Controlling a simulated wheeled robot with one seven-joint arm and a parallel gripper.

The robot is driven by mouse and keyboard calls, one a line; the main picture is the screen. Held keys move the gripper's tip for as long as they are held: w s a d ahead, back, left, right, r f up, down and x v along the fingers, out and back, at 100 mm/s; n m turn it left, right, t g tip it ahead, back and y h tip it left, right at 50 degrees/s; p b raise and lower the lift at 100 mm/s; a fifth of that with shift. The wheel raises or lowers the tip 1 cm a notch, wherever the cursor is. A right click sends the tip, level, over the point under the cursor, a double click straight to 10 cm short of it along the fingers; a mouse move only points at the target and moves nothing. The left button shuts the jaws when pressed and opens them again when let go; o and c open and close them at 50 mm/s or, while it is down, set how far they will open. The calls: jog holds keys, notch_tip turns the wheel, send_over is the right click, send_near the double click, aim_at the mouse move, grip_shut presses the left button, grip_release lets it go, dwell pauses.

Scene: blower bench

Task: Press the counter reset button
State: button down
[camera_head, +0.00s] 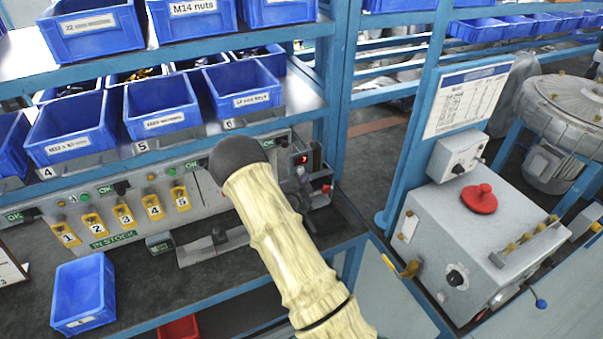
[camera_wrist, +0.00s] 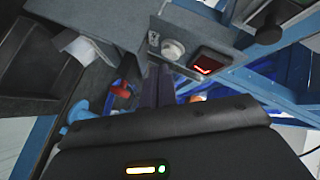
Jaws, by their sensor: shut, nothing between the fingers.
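The counter is a grey box with a red lit display (camera_wrist: 208,65) and a round white button (camera_wrist: 173,49) beside it. The display also shows small in the head view (camera_head: 303,159), at the right end of the grey bench panel. My gripper (camera_wrist: 156,72) is shut and empty, its fingers pointing at the counter face. The tips appear just below the white button in the wrist view; I cannot tell whether they touch the box. In the head view my arm and wrist hide most of the gripper and the button cannot be made out.
A red knob (camera_wrist: 121,88) lies left of the fingers in the wrist view. Blue bins (camera_head: 160,105) fill the shelf above the panel. Yellow numbered switches (camera_head: 124,214) line the panel.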

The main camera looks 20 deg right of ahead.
jog(key=shift+w, duration=0.4)
jog(key=shift+w+b, duration=0.3)
jog(key=shift+b, duration=0.2)
dwell(0.4)
jog(key=shift+s+b, duration=0.3)
jog(key=shift+s, duration=0.45)
jog(key=shift+s, duration=0.1)
jog(key=s+b, duration=0.1)
jog(key=s, duration=0.4)
jog(key=shift+d, duration=0.1)
dwell(0.3)
dwell(0.7)
